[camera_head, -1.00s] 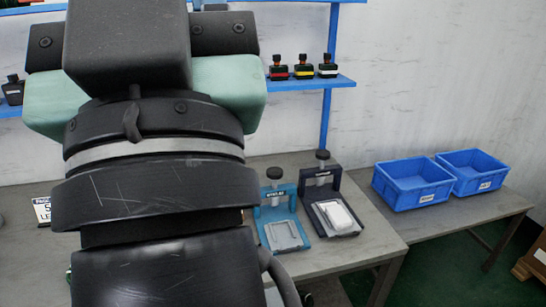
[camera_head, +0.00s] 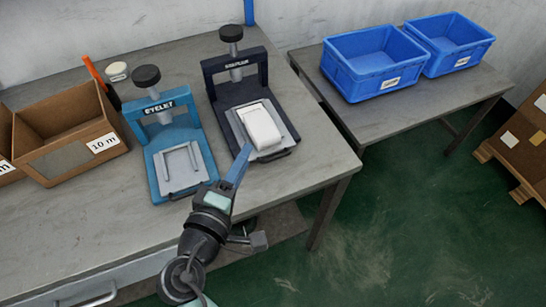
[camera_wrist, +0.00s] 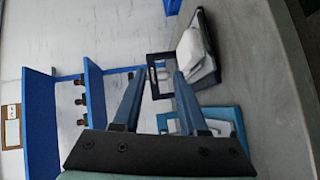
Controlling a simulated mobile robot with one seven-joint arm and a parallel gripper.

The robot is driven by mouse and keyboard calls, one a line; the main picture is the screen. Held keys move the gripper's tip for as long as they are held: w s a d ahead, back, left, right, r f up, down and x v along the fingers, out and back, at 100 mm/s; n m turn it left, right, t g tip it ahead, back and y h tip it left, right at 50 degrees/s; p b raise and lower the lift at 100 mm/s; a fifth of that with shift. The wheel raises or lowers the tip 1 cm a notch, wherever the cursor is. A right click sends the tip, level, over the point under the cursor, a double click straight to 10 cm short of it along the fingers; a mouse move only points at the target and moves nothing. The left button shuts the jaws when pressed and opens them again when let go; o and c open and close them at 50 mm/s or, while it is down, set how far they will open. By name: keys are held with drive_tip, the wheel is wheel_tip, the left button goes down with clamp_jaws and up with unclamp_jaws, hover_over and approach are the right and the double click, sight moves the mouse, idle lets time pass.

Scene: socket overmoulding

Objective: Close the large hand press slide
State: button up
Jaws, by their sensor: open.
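The dark navy hand press (camera_head: 205,75) stands on the workbench, with a black knob on top. Its grey slide plate (camera_head: 236,125) lies out in front of the frame with a white rectangular block (camera_head: 262,124) on it. A dark handle (camera_head: 277,154) is at the slide's front edge. My gripper (camera_head: 246,150) is just in front of this press, by the slide's front left; contact cannot be told. In the wrist view, the blue fingers of my gripper (camera_wrist: 157,82) are spread, nothing between them, and the dark press (camera_wrist: 204,32) is beyond them.
A smaller teal press (camera_head: 158,190) marked EYELET stands left of the dark press. A brown bin (camera_head: 85,158) labelled 10 m is farther left. Two blue crates (camera_head: 365,85) (camera_head: 450,60) sit on a side table. The bench front right of my gripper is clear.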

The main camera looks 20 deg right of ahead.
sight(276, 158)
drive_tip(key=s+f+n+g+h+b, duration=0.15)
drive_tip(key=s+f, duration=0.25)
drive_tip(key=f, duration=0.4)
drive_tip(key=shift+n+t+y, duration=0.25)
drive_tip(key=shift+n, duration=0.3)
drive_tip(key=x, duration=1.2)
drive_tip(key=shift+w+d+r, duration=0.3)
drive_tip(key=shift+d+r, duration=0.05)
drive_tip(key=shift+c, duration=0.4)
clamp_jaws()
